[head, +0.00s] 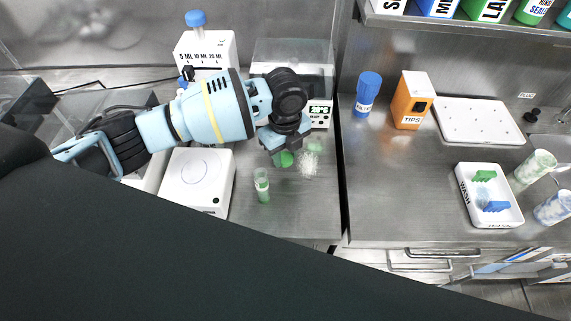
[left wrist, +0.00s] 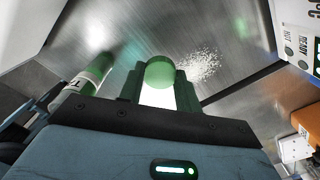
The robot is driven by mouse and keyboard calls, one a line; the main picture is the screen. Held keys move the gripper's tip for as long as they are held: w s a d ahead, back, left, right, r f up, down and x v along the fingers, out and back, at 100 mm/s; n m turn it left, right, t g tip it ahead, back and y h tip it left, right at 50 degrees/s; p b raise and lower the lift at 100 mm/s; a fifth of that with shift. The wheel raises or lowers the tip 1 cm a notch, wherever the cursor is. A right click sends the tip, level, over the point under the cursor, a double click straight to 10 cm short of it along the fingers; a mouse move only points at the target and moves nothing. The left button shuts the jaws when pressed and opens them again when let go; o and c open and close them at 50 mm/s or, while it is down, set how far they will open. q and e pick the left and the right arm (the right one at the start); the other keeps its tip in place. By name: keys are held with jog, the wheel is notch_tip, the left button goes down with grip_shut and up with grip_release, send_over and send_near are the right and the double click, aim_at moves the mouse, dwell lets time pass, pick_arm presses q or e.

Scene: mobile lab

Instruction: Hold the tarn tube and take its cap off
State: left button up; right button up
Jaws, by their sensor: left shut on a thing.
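My left gripper (head: 285,148) points down over the bench. In the left wrist view, its fingers (left wrist: 158,92) are shut on a round green thing that looks like a cap (left wrist: 160,72). The cap also shows below the fingertips in the head view (head: 283,159). I cannot tell whether anything hangs beneath it. A clear tube (head: 262,186) with green in it stands upright beside the gripper, apart from it. Its top is pale. In the left wrist view this tube (left wrist: 82,88) shows a white label beginning with T; the rest is cut off. My right gripper is not in view.
White grains (head: 308,165) lie beside the gripper. Right are a blue-capped bottle (head: 368,95), an orange tips box (head: 411,100) and a wash tray (head: 490,218). The right bench's middle is clear.

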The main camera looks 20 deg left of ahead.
aim_at(285, 172)
pick_arm(q)
jog(key=shift+f, duration=2.4)
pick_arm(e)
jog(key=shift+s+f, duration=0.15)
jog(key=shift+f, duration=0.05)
pick_arm(q)
jog(key=shift+f, duration=0.2)
jog(key=o, duration=1.1)
jog(key=shift+c, duration=0.2)
jog(key=shift+r, duration=0.1)
notch_tip(285, 172, up, 11)
jog(key=shift+f, duration=0.15)
jog(key=shift+r+p, duration=0.3)
jog(key=shift+r, duration=0.45)
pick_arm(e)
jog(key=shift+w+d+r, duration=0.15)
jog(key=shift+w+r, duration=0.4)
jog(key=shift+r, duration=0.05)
